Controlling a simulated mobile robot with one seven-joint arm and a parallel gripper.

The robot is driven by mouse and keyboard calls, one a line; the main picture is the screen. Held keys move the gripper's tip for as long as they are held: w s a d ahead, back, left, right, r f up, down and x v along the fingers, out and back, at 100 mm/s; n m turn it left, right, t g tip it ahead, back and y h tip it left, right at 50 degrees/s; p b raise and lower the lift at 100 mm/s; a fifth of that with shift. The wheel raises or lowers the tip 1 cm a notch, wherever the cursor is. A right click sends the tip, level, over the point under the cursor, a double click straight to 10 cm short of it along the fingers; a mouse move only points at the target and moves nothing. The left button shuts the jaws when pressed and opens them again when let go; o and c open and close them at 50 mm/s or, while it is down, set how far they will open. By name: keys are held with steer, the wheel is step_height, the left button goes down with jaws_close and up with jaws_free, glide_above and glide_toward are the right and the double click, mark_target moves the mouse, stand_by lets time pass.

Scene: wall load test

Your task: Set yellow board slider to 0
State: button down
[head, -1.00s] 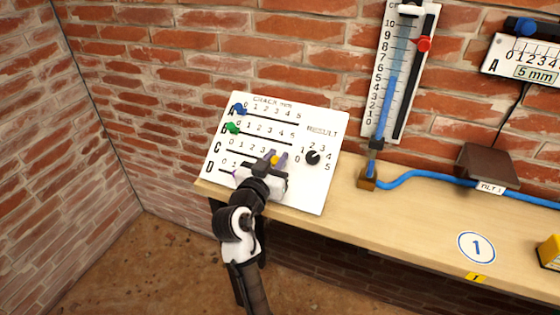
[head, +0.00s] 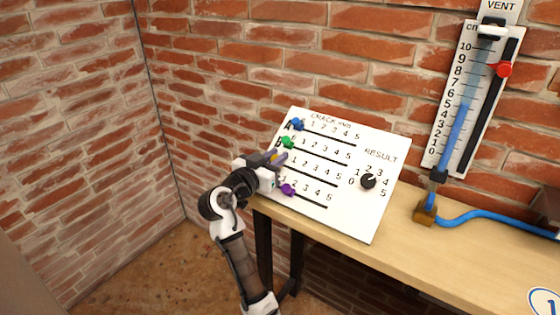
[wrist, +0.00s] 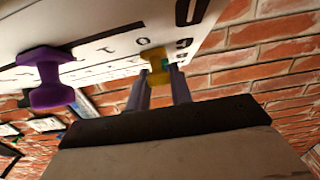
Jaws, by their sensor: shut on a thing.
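The white slider board (head: 355,212) stands tilted on the bench. The yellow slider (head: 273,154) is in row C at the left end of its slot, close to the 0 mark. My gripper (head: 277,158) is shut on it from the front left and hides the C label and the 0. In the wrist view the yellow slider (wrist: 157,77) sits between my two fingers (wrist: 160,92), near a printed 0.
The blue slider (head: 297,125) and green slider (head: 287,142) sit at the left ends of rows A and B, green close to my fingers. The purple slider (head: 288,190) is low in row D. A black result dial (head: 368,181) is at the board's right.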

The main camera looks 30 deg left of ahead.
steer(key=shift+a+r, duration=0.1)
steer(key=shift+a, duration=0.1)
steer(key=c, duration=1.3)
jaws_free()
steer(key=shift+a, duration=0.1)
steer(key=s+b, duration=0.3)
steer(key=s, duration=1.1)
steer(key=shift+a, duration=0.15)
steer(key=shift+w, duration=0.1)
